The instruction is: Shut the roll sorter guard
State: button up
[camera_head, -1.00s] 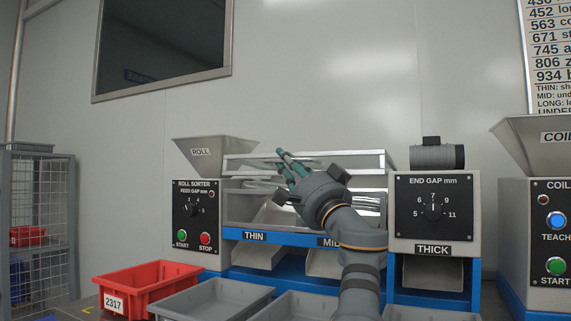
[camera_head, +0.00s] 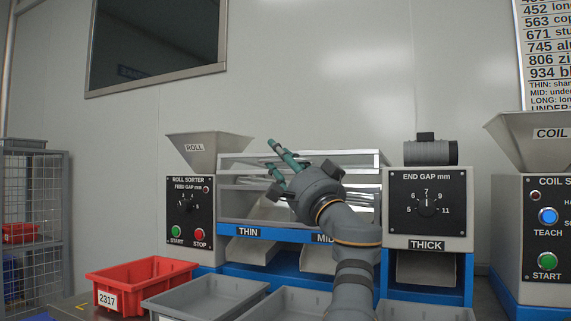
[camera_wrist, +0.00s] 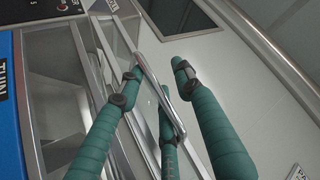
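The roll sorter (camera_head: 189,225) has a control panel at left under its ROLL hopper. Its guard (camera_head: 345,158) shows as a pale metal frame with clear panels above the THIN and MID chutes; I cannot tell how far it is swung open. In the wrist view a shiny metal bar (camera_wrist: 152,75), which looks like the guard's handle, crosses among the fingers. My gripper (camera_head: 271,157) is in front of the guard, with its green fingers spread apart. In the wrist view my gripper (camera_wrist: 155,70) has the bar between its open fingers; contact is unclear.
A red bin (camera_head: 140,283) and grey trays (camera_head: 205,300) stand along the front. The end gap unit (camera_head: 428,208) is right of the guard, with a dark cylinder (camera_head: 431,152) on top. The coil sorter (camera_head: 545,230) stands further right.

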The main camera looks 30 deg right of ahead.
jog(key=v, duration=1.2)
jog(key=shift+r, duration=0.1)
